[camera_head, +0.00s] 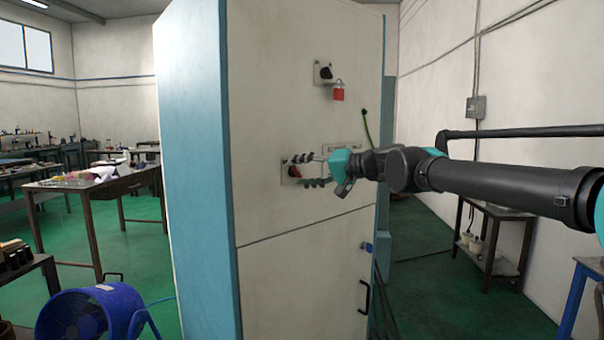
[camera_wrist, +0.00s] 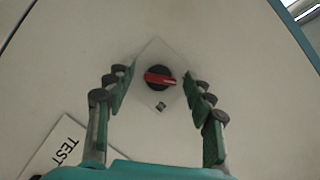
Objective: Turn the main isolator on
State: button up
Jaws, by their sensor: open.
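The main isolator (camera_wrist: 160,78) is a black round knob with a red handle bar on a pale square plate. In the wrist view it sits between the two fingers, with the bar lying roughly crosswise to the picture. In the head view the isolator (camera_head: 294,172) shows as a red and black knob on the pale cabinet face, partly hidden by my fingers. My gripper (camera_head: 307,170) is open with its fingertips pointing at the cabinet, one above and one below the knob. In the wrist view my gripper (camera_wrist: 157,100) has a finger on each side, apart from the bar.
Above on the cabinet (camera_head: 290,90) is a black switch (camera_head: 326,72) with a red padlock (camera_head: 338,92) hanging below it. A label reading TEST (camera_wrist: 62,145) lies at lower left in the wrist view. A blue fan (camera_head: 90,315) stands on the floor at left.

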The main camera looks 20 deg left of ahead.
jog(key=shift+c, duration=0.3)
jog(key=c, duration=1.1)
jog(key=shift+o, duration=0.2)
jog(key=shift+m, duration=0.3)
jog(key=m+y, duration=0.2)
jog(key=m, duration=0.2)
jog(key=shift+f, duration=0.15)
jog(key=m+y, duration=0.1)
jog(key=m, duration=0.2)
jog(key=m+t+y, duration=0.1)
jog(key=m, duration=0.2)
jog(key=shift+f, duration=0.1)
jog(key=shift+m, duration=0.4)
jog(key=o, duration=1.1)
